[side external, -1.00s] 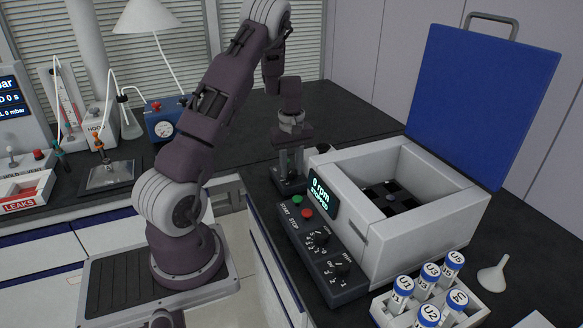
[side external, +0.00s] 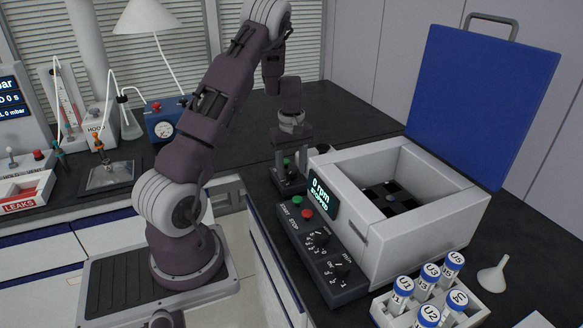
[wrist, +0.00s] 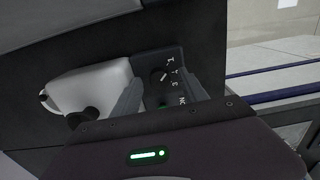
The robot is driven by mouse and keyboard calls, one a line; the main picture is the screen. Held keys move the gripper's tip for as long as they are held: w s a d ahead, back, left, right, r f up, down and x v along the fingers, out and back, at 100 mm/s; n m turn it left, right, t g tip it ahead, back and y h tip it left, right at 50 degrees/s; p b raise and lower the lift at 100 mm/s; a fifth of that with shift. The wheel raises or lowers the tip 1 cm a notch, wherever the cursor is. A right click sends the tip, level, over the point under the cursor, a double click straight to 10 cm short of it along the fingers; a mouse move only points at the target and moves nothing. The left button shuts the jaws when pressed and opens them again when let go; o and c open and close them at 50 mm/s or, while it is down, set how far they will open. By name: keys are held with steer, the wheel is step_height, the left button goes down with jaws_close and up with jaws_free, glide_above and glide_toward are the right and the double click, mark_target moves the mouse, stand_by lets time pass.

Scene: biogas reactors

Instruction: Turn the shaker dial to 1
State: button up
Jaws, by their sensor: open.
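The shaker (side external: 425,240) is a white box with its blue lid (side external: 480,95) raised; its display (side external: 322,197) reads 0 rpm, stopped. Its black front panel (side external: 348,292) carries a green and a red button and two dials, the upper dial (side external: 320,237) and lower dial (side external: 342,268). My gripper (side external: 287,180) points down beyond the panel's far end, apart from both dials. In the wrist view my open gripper (wrist: 158,92) shows two grey fingers with nothing held. A small dial (wrist: 160,75) with numbers shows between and beyond them; I cannot tell which dial it is.
A dark base (side external: 289,186) lies under my gripper. The dark bench behind is largely clear. A blue gauge box (side external: 165,120) stands on the left bench.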

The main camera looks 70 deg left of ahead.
mark_target(291, 171)
step_height(291, 171, up, 7)
steer(key=shift+r, duration=0.1)
stand_by(0.3)
steer(key=d+r+m, duration=0.1)
steer(key=d+r, duration=0.2)
steer(key=d+r+m+t, duration=0.1)
steer(key=d+r, duration=0.2)
steer(key=d, duration=0.1)
steer(key=w+d+r+m, duration=0.1)
steer(key=d+r+m, duration=0.1)
steer(key=d+r, duration=0.1)
steer(key=shift+w+d+t, duration=0.1)
steer(key=shift+d+t, duration=0.3)
steer(key=shift+d, duration=0.2)
steer(key=s+d+r+m+t, duration=0.1)
steer(key=s+d+r+m, duration=0.35)
steer(key=d, duration=0.45)
steer(key=s+d+r+m+t, duration=0.1)
steer(key=s+d+r+m, duration=0.4)
steer(key=d, duration=0.3)
steer(key=s+d+f+m+t, duration=0.1)
steer(key=s+d+m, duration=0.3)
steer(key=s, duration=0.4)
steer(key=shift+s+d+f+m+t, duration=0.15)
steer(key=shift+s+f+m+t, duration=0.25)
steer(key=shift+f, duration=0.3)
